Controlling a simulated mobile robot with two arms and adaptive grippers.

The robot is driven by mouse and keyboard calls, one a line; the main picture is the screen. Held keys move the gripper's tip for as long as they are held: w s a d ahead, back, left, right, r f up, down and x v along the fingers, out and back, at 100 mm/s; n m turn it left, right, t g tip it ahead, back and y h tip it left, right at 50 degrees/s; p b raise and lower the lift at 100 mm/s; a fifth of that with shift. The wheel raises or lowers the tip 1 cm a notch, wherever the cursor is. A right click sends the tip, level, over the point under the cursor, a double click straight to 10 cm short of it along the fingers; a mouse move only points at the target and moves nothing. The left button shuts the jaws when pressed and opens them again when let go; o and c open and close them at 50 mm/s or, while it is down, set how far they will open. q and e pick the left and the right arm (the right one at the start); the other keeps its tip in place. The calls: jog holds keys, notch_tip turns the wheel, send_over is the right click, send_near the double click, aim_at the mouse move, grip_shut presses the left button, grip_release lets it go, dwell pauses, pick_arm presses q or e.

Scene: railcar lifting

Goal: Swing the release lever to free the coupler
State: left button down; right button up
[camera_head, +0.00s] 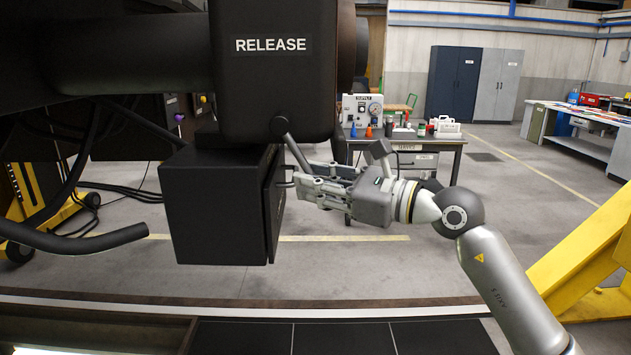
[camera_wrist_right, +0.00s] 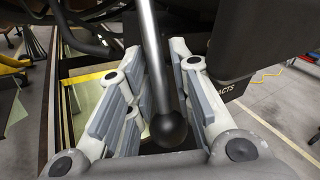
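The release lever (camera_head: 296,152) is a thin grey rod that hangs from a pivot on the black coupler head (camera_head: 270,75), below its white RELEASE label. It slants down to the right, and its lower end is hidden at my gripper in the head view. In the right wrist view the lever (camera_wrist_right: 152,50) ends in a black ball knob (camera_wrist_right: 169,130). My right gripper (camera_head: 300,184) is at the lever's lower end. In the right wrist view its fingers (camera_wrist_right: 155,85) are spread, with the rod and knob between them and gaps visible. My left gripper is not in view.
A black box (camera_head: 213,207) hangs under the coupler, close left of my right gripper. Black hoses (camera_head: 85,240) curve at the left. A yellow stand (camera_head: 590,255) is at the right. A bench (camera_head: 425,143) with equipment stands behind. Open floor lies between.

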grip_shut()
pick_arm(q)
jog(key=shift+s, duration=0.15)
pick_arm(e)
jog(key=shift+f, duration=0.1)
